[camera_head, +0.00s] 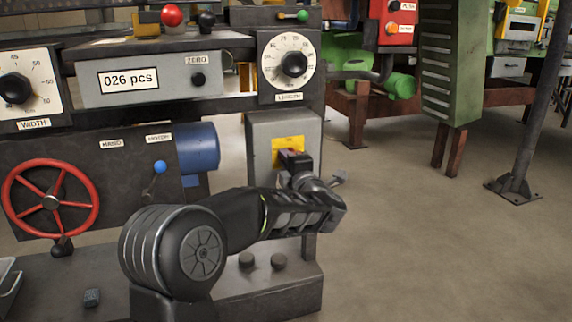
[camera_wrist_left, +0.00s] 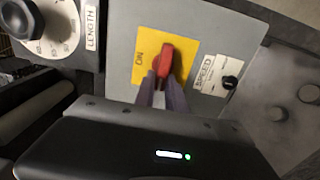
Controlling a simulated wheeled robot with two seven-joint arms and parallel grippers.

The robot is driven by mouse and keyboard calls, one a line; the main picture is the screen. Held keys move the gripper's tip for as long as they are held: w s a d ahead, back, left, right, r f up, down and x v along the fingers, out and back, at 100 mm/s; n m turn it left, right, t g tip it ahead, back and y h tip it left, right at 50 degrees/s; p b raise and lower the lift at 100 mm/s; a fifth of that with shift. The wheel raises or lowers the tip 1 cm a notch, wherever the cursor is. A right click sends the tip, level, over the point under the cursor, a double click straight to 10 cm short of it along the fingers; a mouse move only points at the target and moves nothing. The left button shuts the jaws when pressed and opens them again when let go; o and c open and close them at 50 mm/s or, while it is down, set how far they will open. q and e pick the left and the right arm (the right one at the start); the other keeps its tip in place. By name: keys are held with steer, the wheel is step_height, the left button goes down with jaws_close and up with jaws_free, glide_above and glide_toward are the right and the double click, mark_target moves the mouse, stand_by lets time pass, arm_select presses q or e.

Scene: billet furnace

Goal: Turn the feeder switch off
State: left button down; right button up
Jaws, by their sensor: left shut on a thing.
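The feeder switch is a red handle (camera_wrist_left: 166,58) on a yellow plate (camera_wrist_left: 147,53) marked ON, fixed to a grey box. In the left wrist view the two fingertips of my left gripper (camera_wrist_left: 164,86) are shut on the lower part of the red handle. In the head view the yellow plate (camera_head: 289,142) shows on the grey box (camera_head: 259,138), and my left gripper (camera_head: 290,158) reaches it from below right, hiding most of the switch. My right gripper is in neither view.
The LENGTH dial (camera_head: 294,64) is above the box. A blue motor (camera_head: 198,147) and a red handwheel (camera_head: 51,202) are to the left. Open floor (camera_head: 430,235) lies to the right.

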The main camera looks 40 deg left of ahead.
arm_select(q)
steer(key=shift+f, duration=0.1)
stand_by(0.3)
steer(key=c, duration=1.4)
jaws_free()
steer(key=p+v, duration=0.2)
steer(key=v, duration=0.5)
steer(key=shift+s+d, duration=0.25)
steer(key=shift+d, duration=0.1)
